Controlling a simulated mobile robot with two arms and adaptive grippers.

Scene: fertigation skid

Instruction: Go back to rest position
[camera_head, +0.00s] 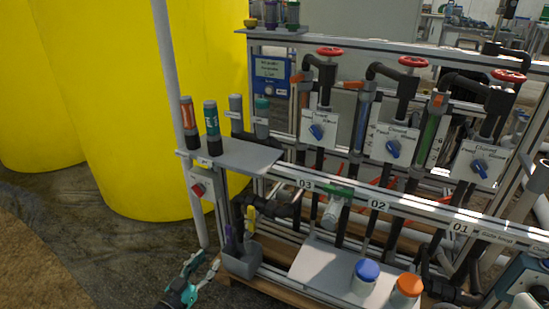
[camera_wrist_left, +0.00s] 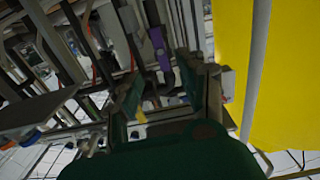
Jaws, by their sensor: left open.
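My left gripper (camera_head: 203,266) is low at the bottom left of the head view, beside the left end of the skid. Its fingers are spread and nothing is between them. In the left wrist view its two fingers (camera_wrist_left: 172,92) stand apart with dark green pads, and the frame of the skid shows beyond them. A purple-handled item (camera_wrist_left: 159,45) shows farther off behind the gap; it also stands in a grey holder in the head view (camera_head: 229,238). My right gripper is not in view.
The skid's grey bin (camera_head: 242,262) is just right of my left gripper. A shelf (camera_head: 325,268) carries a blue-capped jar (camera_head: 364,276) and an orange-capped jar (camera_head: 403,290). Large yellow tanks (camera_head: 150,110) stand behind left. The floor (camera_head: 75,230) at left is clear.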

